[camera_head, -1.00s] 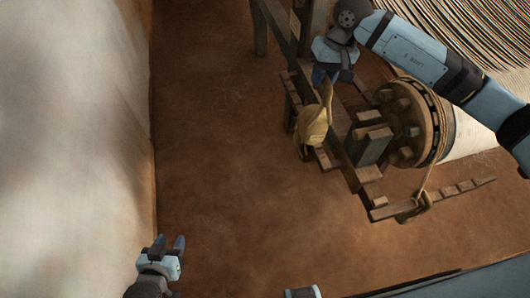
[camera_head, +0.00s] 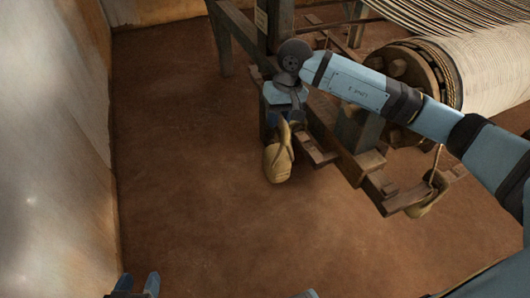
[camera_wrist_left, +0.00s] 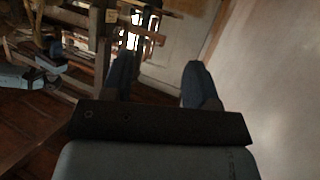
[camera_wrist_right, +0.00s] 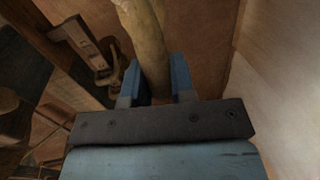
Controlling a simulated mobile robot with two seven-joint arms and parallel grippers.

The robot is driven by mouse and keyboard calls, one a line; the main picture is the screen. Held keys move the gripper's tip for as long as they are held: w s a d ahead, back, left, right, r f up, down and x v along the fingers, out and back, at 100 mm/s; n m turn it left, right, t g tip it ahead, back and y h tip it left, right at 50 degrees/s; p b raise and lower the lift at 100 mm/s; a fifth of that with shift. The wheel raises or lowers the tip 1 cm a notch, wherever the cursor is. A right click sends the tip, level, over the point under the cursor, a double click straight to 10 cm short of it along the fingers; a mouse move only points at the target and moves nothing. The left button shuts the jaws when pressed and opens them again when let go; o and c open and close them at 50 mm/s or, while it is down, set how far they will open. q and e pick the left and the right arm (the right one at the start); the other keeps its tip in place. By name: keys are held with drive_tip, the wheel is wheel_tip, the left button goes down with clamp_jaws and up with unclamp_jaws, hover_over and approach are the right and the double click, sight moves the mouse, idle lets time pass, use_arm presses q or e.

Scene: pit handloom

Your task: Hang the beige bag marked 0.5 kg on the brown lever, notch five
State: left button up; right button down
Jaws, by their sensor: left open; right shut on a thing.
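The beige bag (camera_head: 278,160) hangs from my right gripper (camera_head: 283,117) in the head view, left of the loom's lower frame. The right wrist view shows its neck (camera_wrist_right: 145,40) between the shut fingers. Its marking cannot be read. Two brown notched pieces show: a stepped one (camera_head: 313,150) just right of the bag, partly behind my right arm, and a lever (camera_head: 405,198) further right. I cannot tell which is the task's lever or pick out notch five. My left gripper (camera_head: 138,284) is open and empty at the bottom edge; its spread fingers fill the left wrist view (camera_wrist_left: 162,82).
A wound cloth beam (camera_head: 480,75) with a toothed wheel (camera_head: 415,75) stands behind the levers. A rope comes down to another tan bag (camera_head: 427,202) at the right lever. A pale wall (camera_head: 50,150) bounds the left. The brown floor (camera_head: 180,150) between is clear.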

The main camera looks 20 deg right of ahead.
drive_tip(key=w+f+m+b, duration=0.1)
drive_tip(key=f, duration=0.1)
drive_tip(key=f+m+b, duration=0.1)
drive_tip(key=f, duration=0.2)
drive_tip(key=w+f+m+b, duration=0.1)
drive_tip(key=f, duration=0.1)
drive_tip(key=shift+w+a+f+t, duration=0.15)
drive_tip(key=shift+w+f+t, duration=0.15)
drive_tip(key=shift+f, duration=0.05)
drive_tip(key=w+f+m+t+h+p, duration=0.25)
drive_tip(key=w+f+m, duration=0.45)
drive_tip(key=m, duration=0.7)
use_arm(q)
drive_tip(key=shift+g+y, duration=0.4)
drive_tip(key=shift+g, duration=0.3)
drive_tip(key=shift+s+a+f, duration=0.2)
drive_tip(key=shift+s+f, duration=0.05)
drive_tip(key=shift+f, duration=0.7)
drive_tip(key=shift+s+a+f, duration=0.2)
drive_tip(key=shift+s+f, duration=0.05)
drive_tip(key=shift+f, duration=0.65)
drive_tip(key=shift+s+a+f, duration=0.2)
drive_tip(key=shift+s+f, duration=0.05)
drive_tip(key=shift+f, duration=0.7)
use_arm(e)
drive_tip(key=s+a, duration=0.2)
drive_tip(key=a, duration=1.2)
drive_tip(key=shift+a+g, duration=0.25)
drive_tip(key=shift+g, duration=0.2)
